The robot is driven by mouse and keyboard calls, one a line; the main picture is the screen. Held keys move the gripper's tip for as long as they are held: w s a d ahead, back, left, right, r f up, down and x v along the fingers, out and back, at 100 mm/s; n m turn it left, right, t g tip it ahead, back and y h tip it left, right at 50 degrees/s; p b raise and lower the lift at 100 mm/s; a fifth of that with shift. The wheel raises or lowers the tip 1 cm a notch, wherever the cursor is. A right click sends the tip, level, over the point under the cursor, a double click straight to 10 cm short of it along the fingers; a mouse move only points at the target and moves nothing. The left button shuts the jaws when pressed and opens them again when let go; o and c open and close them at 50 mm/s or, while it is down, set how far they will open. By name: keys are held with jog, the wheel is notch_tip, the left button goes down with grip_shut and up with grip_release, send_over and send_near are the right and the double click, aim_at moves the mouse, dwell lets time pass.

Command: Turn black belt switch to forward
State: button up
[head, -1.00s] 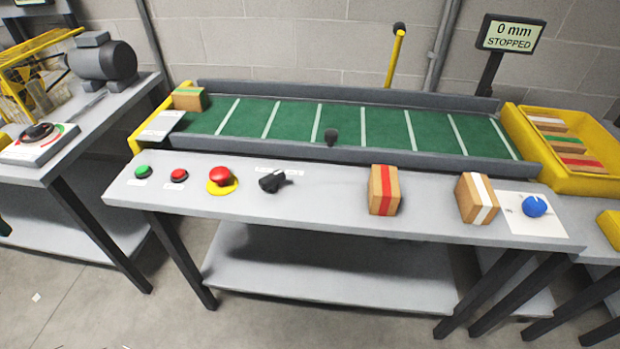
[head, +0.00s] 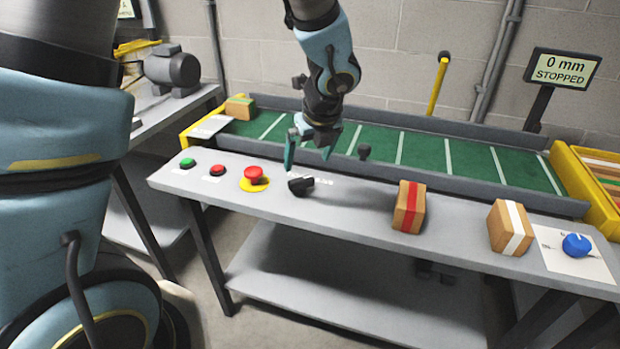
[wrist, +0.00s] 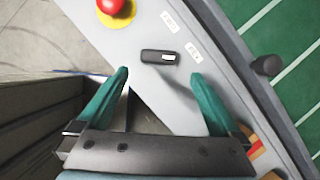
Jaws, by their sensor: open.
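The black belt switch (head: 300,186) is a dark knob on the grey bench, right of the red mushroom button. In the wrist view the switch (wrist: 160,56) lies crosswise with a pale mark at its right end, and two white labels sit beside it. My gripper (head: 311,158) is open and empty above the bench, a little above the switch. In the wrist view the two green fingers of my gripper (wrist: 160,88) are spread wide, with the switch beyond their tips and roughly between them. The fingers look apart from the switch. The label text is too small to read.
A red mushroom button (head: 254,175), a red button (head: 217,170) and a green button (head: 187,163) are left of the switch. Boxes with a red stripe (head: 409,207) and white stripe (head: 512,228) and a blue knob (head: 577,245) stand right. The green belt (head: 420,148) lies behind; its sign (head: 563,68) reads STOPPED.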

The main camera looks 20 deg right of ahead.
aim_at(301, 179)
jog(key=x, duration=0.7)
jog(key=shift+w+a+f+b, duration=0.1)
jog(key=shift+w+f+b, duration=0.1)
jog(key=shift+f+b, duration=0.2)
jog(key=c, duration=1.2)
jog(key=shift+o, duration=0.2)
